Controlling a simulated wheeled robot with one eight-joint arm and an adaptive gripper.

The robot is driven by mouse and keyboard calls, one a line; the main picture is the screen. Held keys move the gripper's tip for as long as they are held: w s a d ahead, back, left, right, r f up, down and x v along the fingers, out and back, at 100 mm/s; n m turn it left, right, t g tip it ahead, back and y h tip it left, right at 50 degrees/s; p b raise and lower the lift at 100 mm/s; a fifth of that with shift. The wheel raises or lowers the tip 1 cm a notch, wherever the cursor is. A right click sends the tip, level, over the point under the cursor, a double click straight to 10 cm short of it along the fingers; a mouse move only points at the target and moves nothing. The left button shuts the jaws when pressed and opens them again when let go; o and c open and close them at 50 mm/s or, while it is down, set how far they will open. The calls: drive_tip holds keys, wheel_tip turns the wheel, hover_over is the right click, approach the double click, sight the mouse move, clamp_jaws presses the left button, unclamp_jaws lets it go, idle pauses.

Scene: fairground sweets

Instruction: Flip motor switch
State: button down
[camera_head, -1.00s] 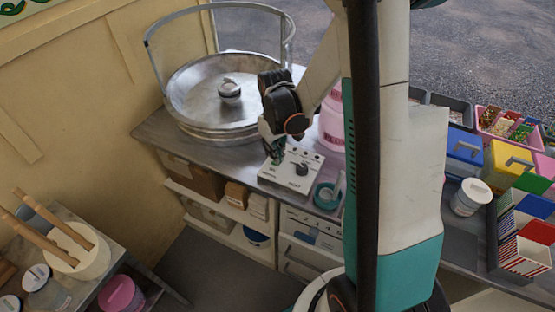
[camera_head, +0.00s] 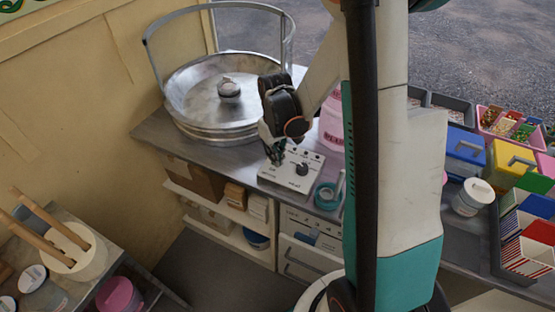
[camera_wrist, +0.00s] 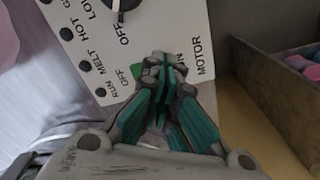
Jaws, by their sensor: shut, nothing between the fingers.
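The white control panel (camera_head: 291,172) sits on the metal counter in front of the round metal pan. In the wrist view the panel (camera_wrist: 92,47) shows the labels MOTOR, RUN, OFF, MELT and HOT, with a dark knob (camera_wrist: 124,4) at the top. My gripper (camera_wrist: 165,62) is shut and empty, its fingertips over the panel by the OFF mark and the MOTOR label. The motor switch is mostly hidden behind the fingertips, so I cannot tell its position or whether they touch it. In the head view my gripper (camera_head: 276,160) is at the panel's left part.
The metal pan (camera_head: 183,105) with its hoop stands behind the panel. A teal tape roll (camera_head: 327,196) lies to the panel's right. A pink container (camera_head: 331,122) stands behind my arm. Shelves with boxes (camera_head: 235,195) are below the counter.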

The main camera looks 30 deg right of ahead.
drive_tip(key=shift+f, duration=0.15)
drive_tip(key=shift+r+p, duration=2.15)
drive_tip(key=shift+r, duration=1.4)
drive_tip(key=s+a+r+t+b, duration=0.5)
drive_tip(key=s+a+r+t, duration=0.2)
drive_tip(key=s+a+r, duration=0.3)
drive_tip(key=s+r, duration=0.3)
drive_tip(key=s, duration=0.1)
drive_tip(key=shift+s+a+r+m, duration=0.2)
drive_tip(key=shift+r+m, duration=0.1)
drive_tip(key=shift+m, duration=0.1)
